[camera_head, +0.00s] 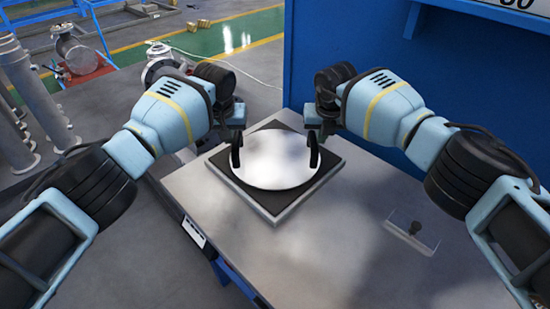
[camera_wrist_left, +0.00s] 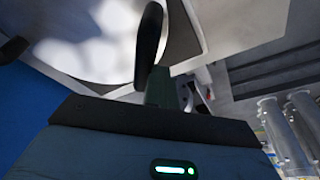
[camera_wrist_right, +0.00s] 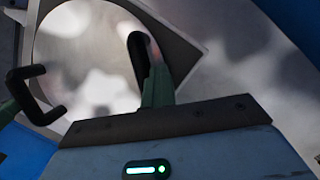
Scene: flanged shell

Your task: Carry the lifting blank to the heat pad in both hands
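The blank (camera_head: 275,160) is a pale round disc with a black upright handle on each side. It lies over a dark square pad (camera_head: 262,208) on the grey table; I cannot tell whether it touches the pad. My left gripper (camera_head: 236,129) is at the left handle (camera_head: 236,158), and its finger shows against that handle (camera_wrist_left: 149,45) in the left wrist view. My right gripper (camera_head: 314,124) is at the right handle (camera_head: 314,152), which also shows in the right wrist view (camera_wrist_right: 138,58). Both grippers look closed on the handles; the far fingers are hidden.
Metal pipes (camera_head: 35,100) stand on the floor at the left.

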